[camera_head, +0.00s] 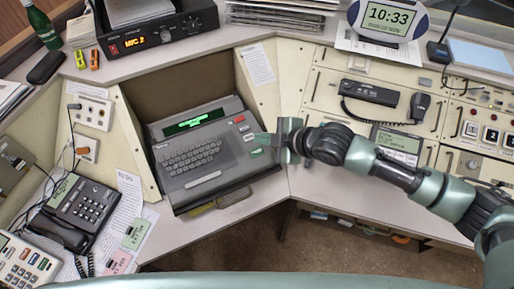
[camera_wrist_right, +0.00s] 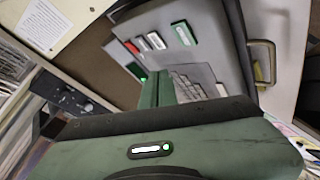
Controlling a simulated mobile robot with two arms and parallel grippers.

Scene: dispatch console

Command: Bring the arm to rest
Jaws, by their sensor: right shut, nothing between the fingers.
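My right arm (camera_head: 385,165) reaches in from the right side of the head view. Its green gripper (camera_head: 264,139) is shut and empty, with its fingertips at the right edge of the keyboard terminal (camera_head: 205,145). In the right wrist view the shut fingers (camera_wrist_right: 158,88) point toward the terminal (camera_wrist_right: 215,50), near its red, white and green keys. I cannot tell whether the fingertips touch it. The terminal's small screen (camera_head: 194,123) shows green text. My left gripper is not in view.
A black phone (camera_head: 80,210) stands at the left and a radio handset (camera_head: 370,93) at the upper right. A clock (camera_head: 388,18) showing 10:33 stands at the back. A metal handle (camera_head: 220,201) is at the terminal's front edge. The desk edge (camera_head: 300,187) lies below my arm.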

